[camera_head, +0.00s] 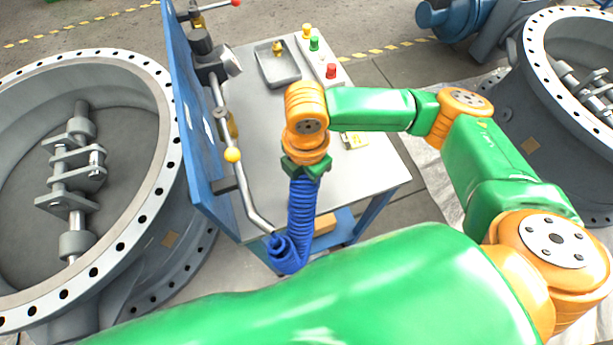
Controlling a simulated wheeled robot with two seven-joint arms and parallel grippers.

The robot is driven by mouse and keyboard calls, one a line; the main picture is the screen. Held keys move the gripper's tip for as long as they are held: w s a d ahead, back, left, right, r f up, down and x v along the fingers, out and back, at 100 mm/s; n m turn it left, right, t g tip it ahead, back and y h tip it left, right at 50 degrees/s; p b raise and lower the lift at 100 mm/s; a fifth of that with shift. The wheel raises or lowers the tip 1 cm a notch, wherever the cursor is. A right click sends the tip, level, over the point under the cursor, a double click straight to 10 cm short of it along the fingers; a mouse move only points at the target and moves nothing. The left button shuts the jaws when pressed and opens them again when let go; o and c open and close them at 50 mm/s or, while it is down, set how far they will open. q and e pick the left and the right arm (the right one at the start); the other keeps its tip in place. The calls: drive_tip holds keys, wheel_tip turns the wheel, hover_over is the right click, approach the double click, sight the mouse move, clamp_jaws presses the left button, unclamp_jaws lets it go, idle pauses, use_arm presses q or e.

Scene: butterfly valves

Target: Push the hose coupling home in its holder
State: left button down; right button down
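A blue coiled hose (301,212) hangs down in front of the workbench. Its upper end meets my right gripper (304,168), a dark green part below the orange wrist. The fingers and the grasp cannot be made out. The hose's lower loop lies near the lower end of a grey pipe (251,205), and whether they join is unclear. I cannot make out the hose coupling or its holder for certain. My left gripper is not in view.
The pipe, with a yellow knob (232,155), runs along a blue upright panel (191,130). The grey bench top (375,170) holds a tray (277,72) and a box with coloured buttons (322,60). A large valve ring (150,100) stands left, another (535,60) right.

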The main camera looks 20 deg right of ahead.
drive_tip(key=shift+f, duration=0.35)
idle(0.3)
drive_tip(key=shift+c, duration=2.2)
unclamp_jaws()
drive_tip(key=shift+o, duration=0.3)
drive_tip(key=o, duration=0.4)
wheel_tip(320, 180, up, 8)
drive_tip(key=p, duration=0.9)
drive_tip(key=shift+f, duration=0.25)
